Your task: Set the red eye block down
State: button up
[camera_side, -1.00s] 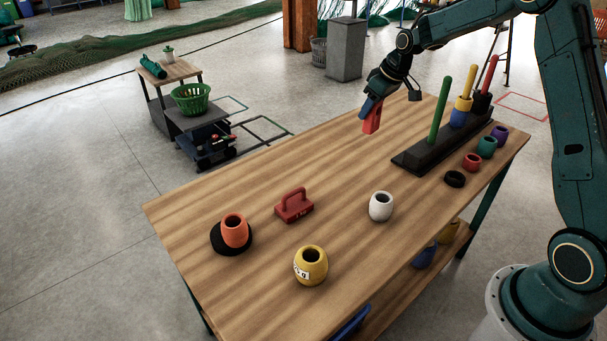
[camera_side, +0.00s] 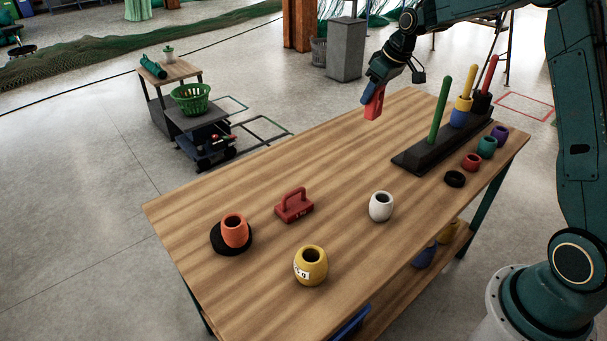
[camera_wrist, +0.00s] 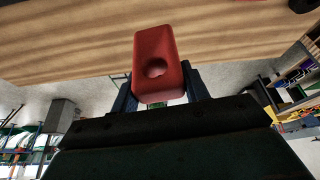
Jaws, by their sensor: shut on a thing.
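The red eye block (camera_side: 374,103) is a small red block with a round hollow in its face. My gripper (camera_side: 371,92) is shut on it and holds it in the air near the far edge of the wooden table (camera_side: 330,170). In the wrist view the block (camera_wrist: 158,52) sits between the two fingers of my gripper (camera_wrist: 160,92), with its hollow towards the camera. The block appears clear of the table top.
A dark rack (camera_side: 440,145) with green, yellow and red pegs stands to the right. The table's middle is clear.

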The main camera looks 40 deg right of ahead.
jog(key=shift+w, duration=0.1)
jog(key=w+a+m, duration=0.2)
jog(key=w+a, duration=0.8)
jog(key=a, duration=0.2)
jog(key=shift+h, duration=0.3)
notch_tip(320, 180, down, 20)
jog(key=shift+s+r, duration=0.1)
jog(key=shift+r, duration=0.1)
dwell(0.4)
jog(key=shift+f, duration=0.15)
jog(key=o, duration=1.1)
jog(key=shift+c, duration=0.2)
